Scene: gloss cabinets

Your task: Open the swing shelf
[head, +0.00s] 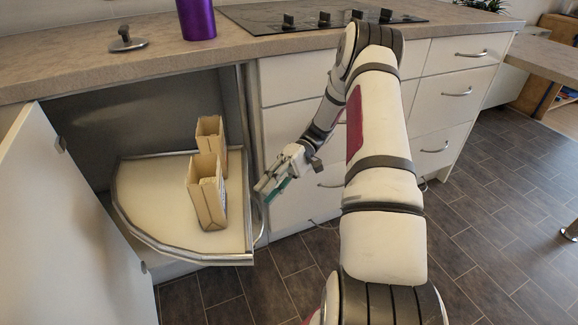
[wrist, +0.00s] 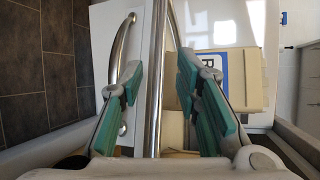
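The swing shelf (head: 165,187) is a pale rounded tray with a metal rim in the corner cabinet at the left of the head view. It stands partly out past the cabinet front. Two beige open-topped cartons (head: 207,190) stand on it. My gripper (head: 267,190) is at the shelf's right edge, near its metal rail. In the wrist view my gripper (wrist: 158,72) is open, its teal-padded fingers apart. A straight metal bar (wrist: 153,100) runs between them in the picture, with visible gaps on both sides. I cannot tell whether the fingers touch it.
The white cabinet door (head: 65,225) stands open at the left. White drawers with bar handles (head: 440,147) lie behind and right of my arm. A purple container (head: 196,18) stands on the countertop (head: 85,72). The dark tiled floor (head: 285,282) in front of the shelf is clear.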

